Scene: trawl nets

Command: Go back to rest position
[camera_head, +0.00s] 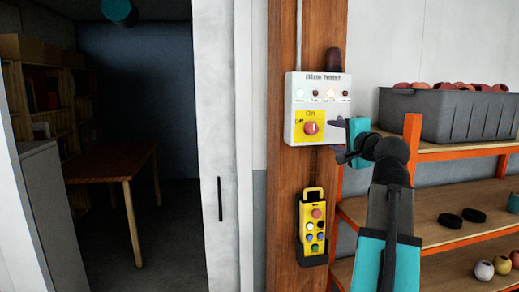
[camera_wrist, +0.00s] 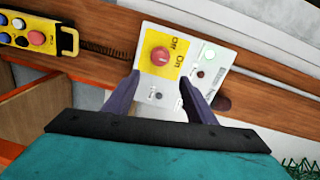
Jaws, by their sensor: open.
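My gripper (camera_head: 338,140) is open and empty, at the right edge of the white control box (camera_head: 321,78) in the head view. In the wrist view, its two dark fingers (camera_wrist: 160,78) are spread apart over the lower part of the box, with the red knob (camera_wrist: 160,56) just beyond the fingertips. The knob (camera_head: 311,128) sits on a yellow panel marked On and Off. A green light (camera_head: 300,93) is lit on the box. Whether a finger touches the box cannot be told.
A yellow button pendant (camera_head: 313,222) hangs below the box on the wooden post (camera_head: 284,200). To the right stands an orange-framed shelf (camera_head: 450,222) with a grey crate (camera_head: 450,115) and several small items. An open doorway at left shows a table (camera_head: 110,165).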

